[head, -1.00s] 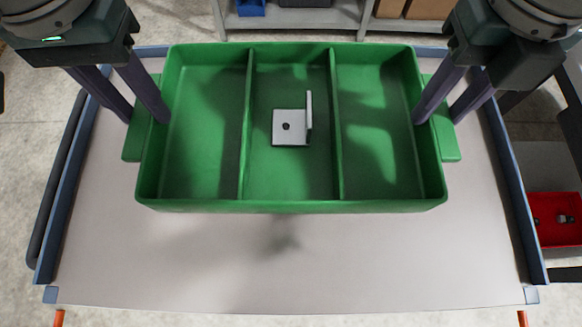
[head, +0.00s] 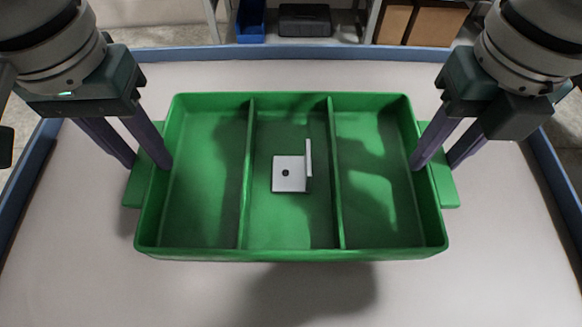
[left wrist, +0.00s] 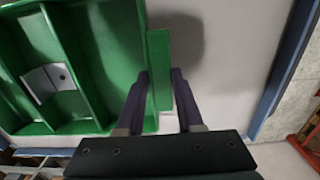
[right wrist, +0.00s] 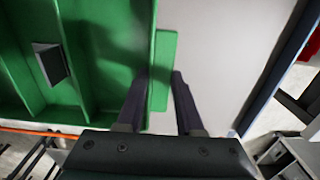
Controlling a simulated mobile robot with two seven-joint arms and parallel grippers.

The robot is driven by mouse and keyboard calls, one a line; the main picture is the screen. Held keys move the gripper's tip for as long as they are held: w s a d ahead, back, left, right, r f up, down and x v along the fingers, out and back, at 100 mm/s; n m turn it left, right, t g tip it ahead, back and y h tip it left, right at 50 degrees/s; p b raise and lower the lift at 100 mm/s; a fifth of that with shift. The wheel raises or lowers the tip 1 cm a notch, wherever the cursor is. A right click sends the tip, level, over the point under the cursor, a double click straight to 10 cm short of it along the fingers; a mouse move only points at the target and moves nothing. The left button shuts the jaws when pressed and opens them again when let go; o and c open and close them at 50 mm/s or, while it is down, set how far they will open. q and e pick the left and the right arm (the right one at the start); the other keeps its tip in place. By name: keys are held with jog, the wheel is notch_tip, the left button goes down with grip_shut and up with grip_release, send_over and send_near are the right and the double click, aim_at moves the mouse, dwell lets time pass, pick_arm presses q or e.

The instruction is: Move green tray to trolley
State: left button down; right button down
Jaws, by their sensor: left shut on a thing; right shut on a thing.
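The green tray (head: 290,254) has three compartments. It is level above the pale top of the trolley (head: 200,295), and its shadow falls on that top. A gap seems to show, but its height is hard to tell. My left gripper (head: 148,165) is shut on the tray's left handle (left wrist: 159,60). My right gripper (head: 437,165) is shut on the tray's right handle (right wrist: 162,60). A grey metal bracket (head: 290,174) lies in the middle compartment; the side compartments are empty.
The trolley has a blue rim (head: 300,53) at the back and sides. Behind it a shelf holds a blue bin (head: 250,20), a dark case (head: 304,19) and brown boxes (head: 410,22). The trolley top in front of the tray is clear.

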pick_arm(q)
jog(key=shift+f, duration=0.15)
pick_arm(e)
jog(key=shift+f, duration=0.15)
